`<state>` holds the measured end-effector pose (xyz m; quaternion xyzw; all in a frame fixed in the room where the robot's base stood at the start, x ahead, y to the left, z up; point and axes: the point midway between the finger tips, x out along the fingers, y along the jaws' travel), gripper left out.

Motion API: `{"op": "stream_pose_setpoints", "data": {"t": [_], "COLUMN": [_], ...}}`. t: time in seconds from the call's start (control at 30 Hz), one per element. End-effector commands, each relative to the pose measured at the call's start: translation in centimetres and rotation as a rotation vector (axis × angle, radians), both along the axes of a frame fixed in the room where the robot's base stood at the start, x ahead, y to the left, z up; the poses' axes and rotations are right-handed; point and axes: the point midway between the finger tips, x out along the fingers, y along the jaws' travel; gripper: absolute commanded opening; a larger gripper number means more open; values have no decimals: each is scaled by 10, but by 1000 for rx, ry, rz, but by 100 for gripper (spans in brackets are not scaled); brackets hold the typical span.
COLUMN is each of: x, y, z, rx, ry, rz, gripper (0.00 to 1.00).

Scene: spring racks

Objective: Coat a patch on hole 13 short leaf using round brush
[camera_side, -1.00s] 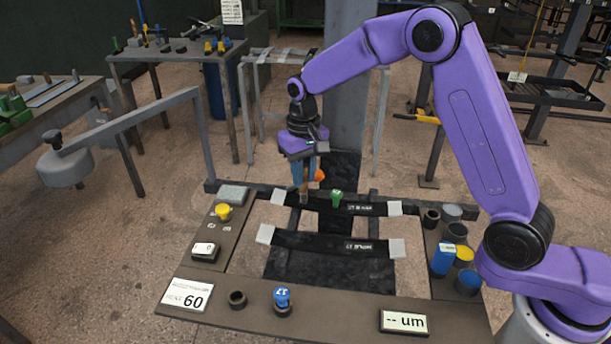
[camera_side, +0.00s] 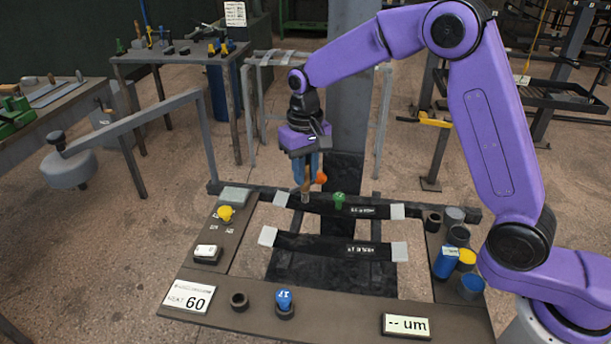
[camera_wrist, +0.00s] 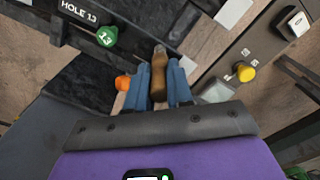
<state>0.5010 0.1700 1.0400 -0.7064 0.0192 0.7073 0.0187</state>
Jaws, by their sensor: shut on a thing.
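My gripper (camera_side: 309,180) is shut on a brush with a brown wooden handle (camera_wrist: 158,80) and a greyish end (camera_wrist: 160,50). The brush points down over the left part of the upper dark leaf (camera_side: 362,210), close to its left pale end. I cannot tell whether its tip touches the leaf. A green knob marked 13 (camera_wrist: 107,36) stands on this leaf; it also shows in the side view (camera_side: 339,200). The wrist view shows the label HOLE 13 (camera_wrist: 78,12). An orange piece (camera_side: 321,177) sits beside my fingers. The bristles are not clear.
A second dark leaf (camera_side: 320,245) lies nearer the front. A blue knob marked 17 (camera_side: 284,299) and a "-- um" display (camera_side: 406,325) are on the front board. Several cups, including a yellow-topped one (camera_side: 466,259), stand at right. A yellow knob (camera_side: 226,213) is at left.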

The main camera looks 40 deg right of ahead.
Motion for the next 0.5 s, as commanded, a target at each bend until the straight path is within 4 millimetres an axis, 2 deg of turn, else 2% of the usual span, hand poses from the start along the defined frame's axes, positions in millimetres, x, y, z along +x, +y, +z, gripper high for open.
{"op": "stream_pose_setpoints", "data": {"t": [0.5], "x": [1], "y": [0], "z": [47], "rx": [1], "ry": [-4], "rz": [-1], "gripper": [0]}}
